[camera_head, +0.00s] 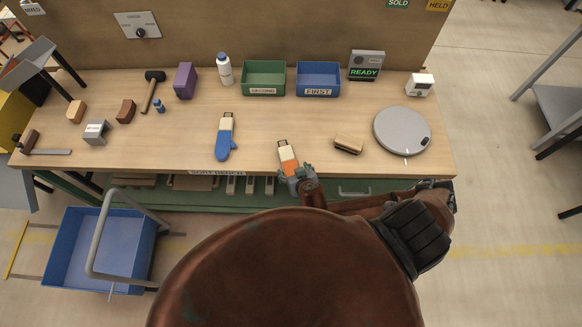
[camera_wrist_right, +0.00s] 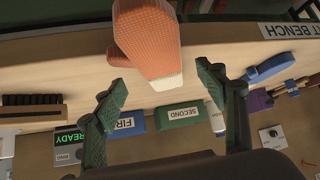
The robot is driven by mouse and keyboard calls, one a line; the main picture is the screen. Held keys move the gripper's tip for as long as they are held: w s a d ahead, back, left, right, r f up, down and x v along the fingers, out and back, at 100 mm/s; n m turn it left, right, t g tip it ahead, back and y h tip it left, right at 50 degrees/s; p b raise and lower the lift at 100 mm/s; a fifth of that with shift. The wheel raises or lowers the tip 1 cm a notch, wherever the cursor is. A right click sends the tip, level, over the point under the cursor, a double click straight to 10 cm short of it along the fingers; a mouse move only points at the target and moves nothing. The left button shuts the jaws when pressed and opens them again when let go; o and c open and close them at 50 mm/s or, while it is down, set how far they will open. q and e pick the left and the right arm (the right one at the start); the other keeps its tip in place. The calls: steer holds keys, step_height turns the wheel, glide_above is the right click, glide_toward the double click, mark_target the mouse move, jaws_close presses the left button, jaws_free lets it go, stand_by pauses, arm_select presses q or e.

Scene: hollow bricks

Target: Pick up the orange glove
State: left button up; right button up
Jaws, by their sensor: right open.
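The orange glove (camera_head: 287,153) lies near the front edge of the bench, its pale cuff pointing away from me. My right gripper (camera_head: 297,178) is over its near end and hides part of it. In the right wrist view the orange glove (camera_wrist_right: 150,40) shows at the top, its pale cuff edge reaching toward the gap between the fingers. My right gripper (camera_wrist_right: 163,84) is open there, with a finger on either side and no visible grip on the glove. My left gripper is not in view.
A blue glove (camera_head: 224,140) lies left of the orange one. A brush or sponge (camera_head: 349,144) and a round grey disc (camera_head: 402,131) lie to the right. A green bin (camera_head: 264,79) and a blue bin (camera_head: 318,80) stand behind. The bench between gloves and bins is clear.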

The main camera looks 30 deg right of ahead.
mark_target(291, 168)
steer(key=x, duration=0.3)
steer(key=shift+w+f, duration=0.2)
steer(key=shift+f, duration=0.15)
steer(key=shift+c, duration=0.6)
steer(key=shift+s, duration=0.1)
steer(key=c, duration=1.2)
steer(key=shift+o, duration=0.2)
